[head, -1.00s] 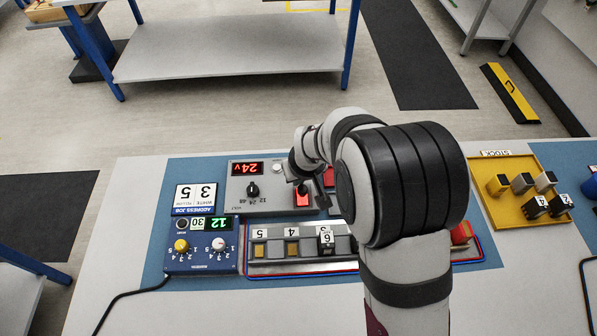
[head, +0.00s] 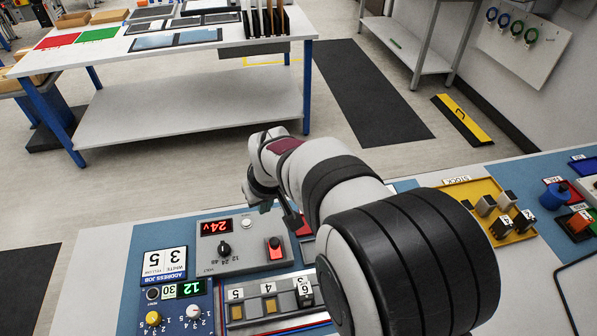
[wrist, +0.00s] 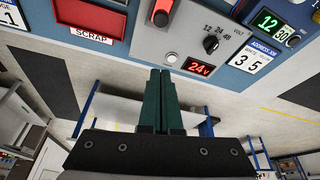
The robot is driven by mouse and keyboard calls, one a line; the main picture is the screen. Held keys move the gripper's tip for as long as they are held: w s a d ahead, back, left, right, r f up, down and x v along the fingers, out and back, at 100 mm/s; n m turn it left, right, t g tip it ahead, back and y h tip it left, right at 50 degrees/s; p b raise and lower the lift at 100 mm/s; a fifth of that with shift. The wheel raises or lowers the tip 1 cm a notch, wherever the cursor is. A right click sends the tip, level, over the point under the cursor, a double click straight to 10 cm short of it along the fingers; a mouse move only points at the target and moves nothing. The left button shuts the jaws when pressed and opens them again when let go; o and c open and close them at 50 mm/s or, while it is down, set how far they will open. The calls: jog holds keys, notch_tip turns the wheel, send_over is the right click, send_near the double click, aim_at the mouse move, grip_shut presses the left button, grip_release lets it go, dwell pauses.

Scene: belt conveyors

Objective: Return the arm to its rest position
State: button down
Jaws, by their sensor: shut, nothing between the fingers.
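My gripper (wrist: 160,74) is in the wrist view with its two dark green fingers pressed together and nothing between them. It is in the air near the grey voltage panel (wrist: 180,32), clear of it. In the head view my arm rises from the lower right and bends over the bench. The gripper there is small and partly hidden by my own wrist. The grey panel (head: 210,262) shows a red 24V display (head: 215,226), a black knob (head: 224,249) and a lit red switch (head: 274,247).
A blue panel (head: 172,315) reads 12 and 30. A numbered row of slots (head: 262,306) is partly hidden by my arm. A yellow stock tray (head: 478,190) with several blocks lies to the right. A SCRAP bin (wrist: 90,15) shows in the wrist view. Open floor lies beyond the bench.

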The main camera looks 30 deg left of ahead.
jog(key=d+r+m+h, duration=0.1)
jog(key=d+r+m, duration=0.25)
jog(key=d, duration=0.65)
jog(key=d+r+m+h, duration=0.1)
jog(key=d+r+m, duration=0.25)
jog(key=d, duration=0.75)
jog(key=s+d+f+m+g, duration=0.1)
jog(key=s+d+m+g, duration=0.1)
jog(key=s+d+m, duration=0.8)
jog(key=s+d, duration=0.5)
jog(key=s, duration=0.1)
jog(key=shift+s+d+m, duration=0.15)
jog(key=shift+s+m, duration=0.05)
jog(key=shift+m, duration=0.1)
jog(key=shift+f, duration=0.1)
